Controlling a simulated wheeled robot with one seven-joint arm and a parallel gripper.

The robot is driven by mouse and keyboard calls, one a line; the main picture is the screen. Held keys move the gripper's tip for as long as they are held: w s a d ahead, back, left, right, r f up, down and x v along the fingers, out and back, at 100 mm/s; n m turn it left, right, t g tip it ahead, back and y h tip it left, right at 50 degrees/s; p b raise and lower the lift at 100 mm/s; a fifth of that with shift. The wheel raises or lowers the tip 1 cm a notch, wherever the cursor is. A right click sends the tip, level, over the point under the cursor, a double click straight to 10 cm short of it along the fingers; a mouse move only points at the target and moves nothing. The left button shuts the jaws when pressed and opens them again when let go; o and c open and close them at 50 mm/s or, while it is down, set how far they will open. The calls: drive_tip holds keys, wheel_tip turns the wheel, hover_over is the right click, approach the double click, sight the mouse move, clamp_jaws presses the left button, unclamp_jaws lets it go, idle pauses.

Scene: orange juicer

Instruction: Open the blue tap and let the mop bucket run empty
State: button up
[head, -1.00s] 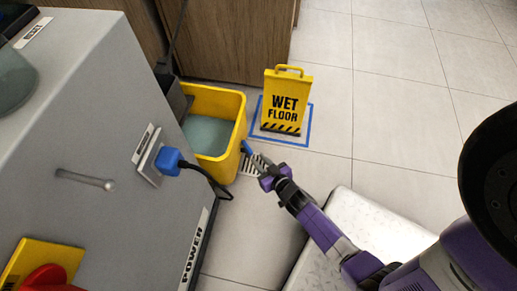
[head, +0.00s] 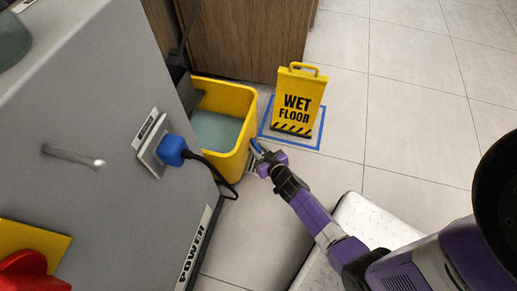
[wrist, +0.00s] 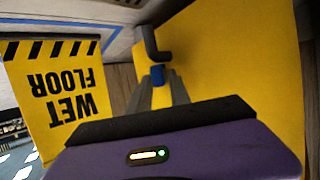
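The yellow mop bucket (head: 237,158) stands on the floor in the head view, with grey-green water (head: 214,132) in it. The blue tap (head: 257,146) is on its right side. In the wrist view the blue tap part (wrist: 157,75) sits below a dark grey bent pipe (wrist: 151,42), in front of the yellow bucket wall (wrist: 235,60). My gripper (head: 261,156) is at the tap in the head view. In the wrist view my gripper's two fingers (wrist: 159,78) are on either side of the blue part; whether they touch it is unclear.
A yellow wet floor sign (head: 298,100) stands inside a blue taped square (head: 322,128) behind the tap. A grey machine (head: 85,120) with a blue plug (head: 172,150) and black cable is at left. A floor drain (head: 252,169) is partly hidden by my arm. Open tiles lie right.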

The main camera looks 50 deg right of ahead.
clamp_jaws()
drive_tip(key=shift+r+n+y+p, duration=0.25)
drive_tip(key=shift+n+y+p, duration=0.05)
drive_tip(key=shift+p, duration=0.8)
drive_tip(key=shift+d+n+t+y+p, duration=0.15)
drive_tip(key=shift+n+t+y+p, duration=0.2)
drive_tip(key=shift+p, duration=0.7)
drive_tip(key=shift+d+f+n+y+p, duration=0.1)
drive_tip(key=shift+d+n+y+p, duration=0.1)
drive_tip(key=shift+n+y+p, duration=0.7)
drive_tip(key=shift+d+f+n+y+b, duration=0.15)
drive_tip(key=shift+n+y+b, duration=0.5)
drive_tip(key=shift+n+y, duration=0.4)
drive_tip(key=shift+d+n+y+b, duration=0.2)
drive_tip(key=shift+n+y+b, duration=0.55)
drive_tip(key=shift+y, duration=0.5)
drive_tip(key=shift+d+f+n+y+b, duration=0.15)
drive_tip(key=shift+n+y+b, duration=0.35)
drive_tip(key=shift+n+y, duration=0.6)
drive_tip(key=shift+r+y, duration=0.15)
drive_tip(key=shift+y, duration=0.1)
